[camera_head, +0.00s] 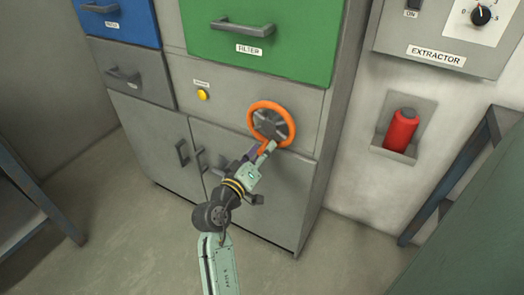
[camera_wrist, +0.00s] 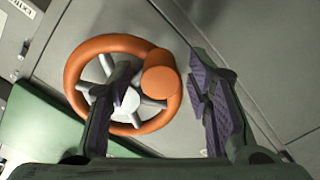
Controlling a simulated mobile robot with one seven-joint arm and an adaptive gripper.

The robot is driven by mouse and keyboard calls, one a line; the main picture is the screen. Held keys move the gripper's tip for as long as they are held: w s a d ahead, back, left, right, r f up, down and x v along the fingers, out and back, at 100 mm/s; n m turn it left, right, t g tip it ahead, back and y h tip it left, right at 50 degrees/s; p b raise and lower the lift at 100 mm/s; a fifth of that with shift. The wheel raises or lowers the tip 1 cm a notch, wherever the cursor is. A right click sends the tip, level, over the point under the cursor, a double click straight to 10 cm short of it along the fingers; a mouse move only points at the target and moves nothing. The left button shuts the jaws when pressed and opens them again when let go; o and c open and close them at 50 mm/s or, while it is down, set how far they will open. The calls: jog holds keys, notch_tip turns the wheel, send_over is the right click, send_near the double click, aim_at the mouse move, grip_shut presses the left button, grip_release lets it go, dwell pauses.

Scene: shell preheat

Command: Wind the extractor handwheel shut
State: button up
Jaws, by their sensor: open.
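The orange handwheel (camera_head: 268,104) with grey spokes and hub is mounted on the grey cabinet front, below the green drawer. It also shows in the wrist view (camera_wrist: 73,78), where its orange knob (camera_wrist: 160,82) stands out from the rim towards the camera. My gripper (camera_head: 260,151) is at the wheel's lower edge. Its jaws are open. In the wrist view, the knob appears between the two fingers. The left finger covers part of the hub and spokes, and the right finger is outside the rim. I cannot tell whether either finger touches the knob.
The green drawer (camera_head: 265,45) labelled FILTER is above the wheel. A yellow button (camera_head: 203,95) is to its left. The EXTRACTOR box (camera_head: 405,38) and a red canister (camera_head: 402,130) are on the right wall. Benches stand at both sides, with open floor before the cabinet.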

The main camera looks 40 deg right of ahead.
jog(key=shift+c, duration=0.3)
grip_shut()
dwell(0.6)
